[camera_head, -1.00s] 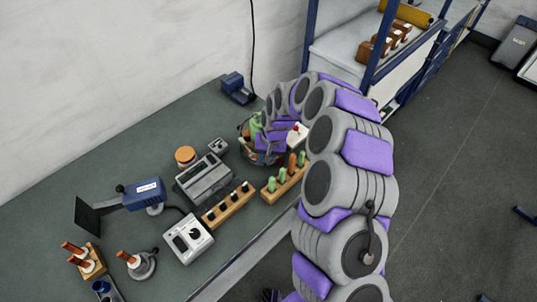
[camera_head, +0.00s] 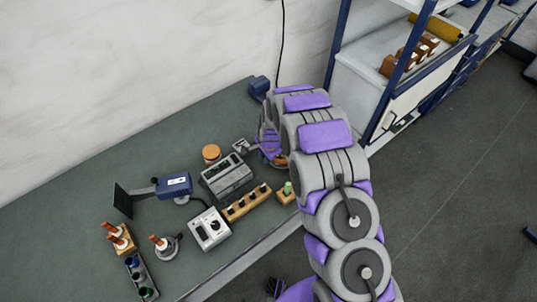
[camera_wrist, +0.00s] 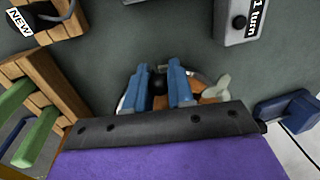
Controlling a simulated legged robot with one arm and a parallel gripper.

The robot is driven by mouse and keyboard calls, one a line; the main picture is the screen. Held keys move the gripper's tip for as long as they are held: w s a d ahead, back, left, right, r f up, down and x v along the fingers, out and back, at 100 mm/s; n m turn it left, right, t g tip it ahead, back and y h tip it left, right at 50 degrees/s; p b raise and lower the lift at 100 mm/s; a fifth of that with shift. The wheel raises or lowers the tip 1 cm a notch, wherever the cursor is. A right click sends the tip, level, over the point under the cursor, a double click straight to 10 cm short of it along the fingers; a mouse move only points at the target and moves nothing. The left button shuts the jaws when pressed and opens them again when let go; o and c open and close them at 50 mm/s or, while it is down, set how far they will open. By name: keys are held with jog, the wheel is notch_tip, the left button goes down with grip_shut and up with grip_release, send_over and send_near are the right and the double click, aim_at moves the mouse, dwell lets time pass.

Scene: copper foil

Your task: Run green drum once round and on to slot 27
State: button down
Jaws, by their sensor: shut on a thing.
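In the wrist view my gripper (camera_wrist: 162,82) has two blue fingers reaching down over a round assembly with an orange-brown part (camera_wrist: 212,92) and a pale green piece (camera_wrist: 222,86). A dark rounded part (camera_wrist: 159,84) shows between the fingers; I take it as what they are shut on, but cannot tell what it is. Green pieces (camera_wrist: 33,143) stand in a wooden rack (camera_wrist: 52,82) at left; one also shows in the head view (camera_head: 288,187). In the head view my arm hides most of the round assembly. No slot number 27 is readable.
A grey box labelled "1 turn" (camera_wrist: 240,22) is beyond the assembly; a blue device (camera_wrist: 286,110) is at right. The bench also holds a grey instrument (camera_head: 227,177), a wooden rack of black-topped items (camera_head: 246,204) and a white dial box (camera_head: 210,229). A shelf stands behind.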

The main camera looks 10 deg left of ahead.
jog(key=shift+w+a+m+p, duration=0.15)
jog(key=shift+a+m+p, duration=0.15)
jog(key=shift+m, duration=0.1)
jog(key=c, duration=1.3)
grip_release()
jog(key=shift+a, duration=0.1)
jog(key=r, duration=0.5)
jog(key=s+d+r, duration=0.1)
jog(key=r, duration=0.5)
jog(key=s+d+r, duration=0.1)
jog(key=r, duration=0.5)
jog(key=shift+d, duration=0.15)
jog(key=shift+d, duration=0.1)
